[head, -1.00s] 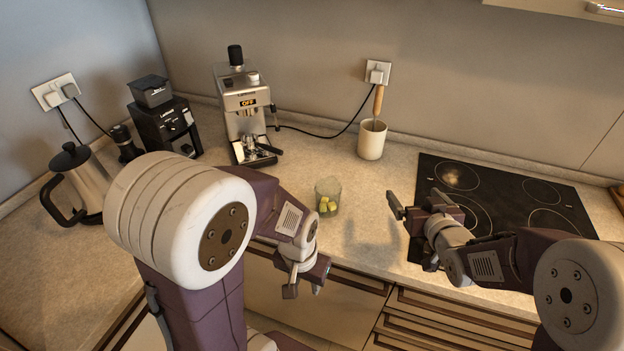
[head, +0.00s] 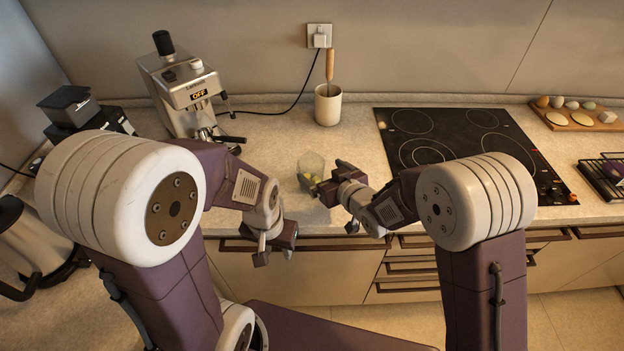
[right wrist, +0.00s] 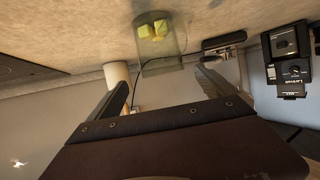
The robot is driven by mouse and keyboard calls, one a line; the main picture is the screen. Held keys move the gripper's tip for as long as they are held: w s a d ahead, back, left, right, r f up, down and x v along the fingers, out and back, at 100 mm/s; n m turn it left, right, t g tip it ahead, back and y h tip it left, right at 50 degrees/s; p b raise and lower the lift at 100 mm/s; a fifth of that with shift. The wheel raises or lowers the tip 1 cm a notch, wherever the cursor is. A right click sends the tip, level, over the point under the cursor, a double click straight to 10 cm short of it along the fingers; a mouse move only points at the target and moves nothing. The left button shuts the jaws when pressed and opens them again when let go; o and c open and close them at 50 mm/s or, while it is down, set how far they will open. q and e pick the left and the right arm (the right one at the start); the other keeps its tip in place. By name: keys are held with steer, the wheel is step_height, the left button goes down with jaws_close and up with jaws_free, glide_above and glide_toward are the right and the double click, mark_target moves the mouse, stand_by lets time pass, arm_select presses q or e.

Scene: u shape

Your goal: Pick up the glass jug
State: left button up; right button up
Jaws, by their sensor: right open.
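The glass jug (head: 311,166) is small and clear, with yellow-green pieces in it. It stands near the counter's front edge, left of the hob. My right gripper (head: 338,190) is just right of the jug in the head view and hides part of its side. In the right wrist view the jug (right wrist: 160,54) appears upside down, ahead of the open, empty right fingers (right wrist: 163,90) and roughly in line with the gap between them. My left gripper (head: 275,254) points down in front of the counter edge, left of the jug, its fingers apart and empty.
A coffee machine (head: 186,92) and a black grinder (head: 82,112) stand at the back left, with a kettle (head: 40,245) at the left. The hob (head: 450,140) and an egg board (head: 575,118) are to the right.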

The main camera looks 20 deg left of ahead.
mark_target(306, 161)
steer(key=x, duration=0.2)
steer(key=shift+w+a+f, duration=0.1)
steer(key=shift+a+f, duration=0.05)
steer(key=shift+a, duration=0.35)
steer(key=shift+w+a+f, duration=0.1)
steer(key=shift+w+f, duration=0.05)
steer(key=shift+w, duration=0.15)
steer(key=p+x, duration=0.1)
steer(key=x, duration=0.3)
steer(key=shift+w+a+f, duration=0.2)
steer(key=shift+a+f, duration=0.05)
steer(key=shift+a, duration=0.05)
steer(key=shift+s+d, duration=0.1)
steer(key=shift+d, duration=0.05)
steer(key=c, duration=0.3)
steer(key=shift+r, duration=0.1)
steer(key=c, duration=1.6)
